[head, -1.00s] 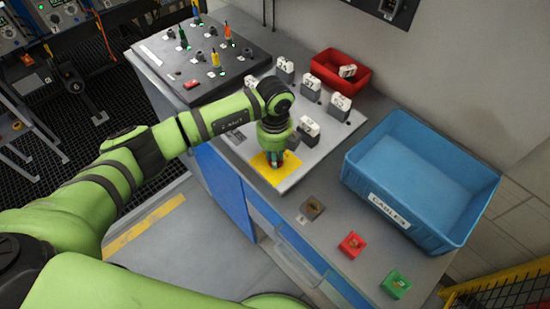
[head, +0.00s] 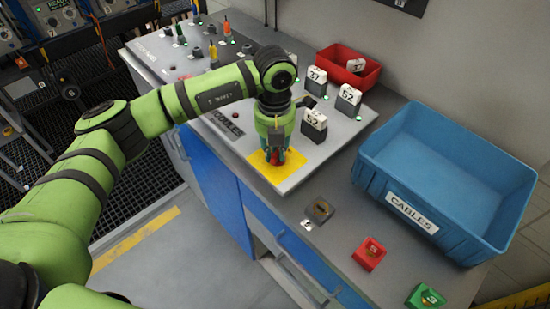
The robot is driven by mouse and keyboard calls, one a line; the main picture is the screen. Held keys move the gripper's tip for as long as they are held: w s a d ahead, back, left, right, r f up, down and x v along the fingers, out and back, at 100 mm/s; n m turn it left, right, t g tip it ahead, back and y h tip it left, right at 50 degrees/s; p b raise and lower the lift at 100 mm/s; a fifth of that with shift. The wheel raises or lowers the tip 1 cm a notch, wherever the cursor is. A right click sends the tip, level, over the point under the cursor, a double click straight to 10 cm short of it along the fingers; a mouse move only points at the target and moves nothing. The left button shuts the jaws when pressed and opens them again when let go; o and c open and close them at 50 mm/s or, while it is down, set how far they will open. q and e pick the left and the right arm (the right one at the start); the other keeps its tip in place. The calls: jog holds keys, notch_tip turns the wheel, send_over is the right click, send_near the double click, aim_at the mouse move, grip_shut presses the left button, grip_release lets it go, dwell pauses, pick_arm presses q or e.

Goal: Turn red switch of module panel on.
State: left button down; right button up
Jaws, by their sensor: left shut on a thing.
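The grey module panel (head: 228,139) lies on the bench top, with a yellow square (head: 292,173) near its front corner. My left gripper (head: 273,158) points down over this square. Its fingers are shut around the red switch (head: 271,156), of which only a little red shows between them. Whether the switch is on or off cannot be told. My right gripper is not in view.
A blue crate (head: 410,210) labelled CABLES stands to the right. A red bin (head: 366,79) with a white module is behind the panel. Another panel (head: 180,56) is at the back left.

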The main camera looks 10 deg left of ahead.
pick_arm(q)
jog(key=m+b, duration=0.2)
jog(key=b, duration=0.1)
jog(key=shift+f+m, duration=0.25)
jog(key=shift+m, duration=0.15)
jog(key=shift+r+m+b, duration=0.1)
jog(key=shift+m+b, duration=0.4)
jog(key=shift+m, duration=0.2)
jog(key=c, duration=1.1)
grip_release()
jog(key=shift+r, duration=0.1)
jog(key=shift+w+r, duration=0.1)
notch_tip(320, 180, up, 12)
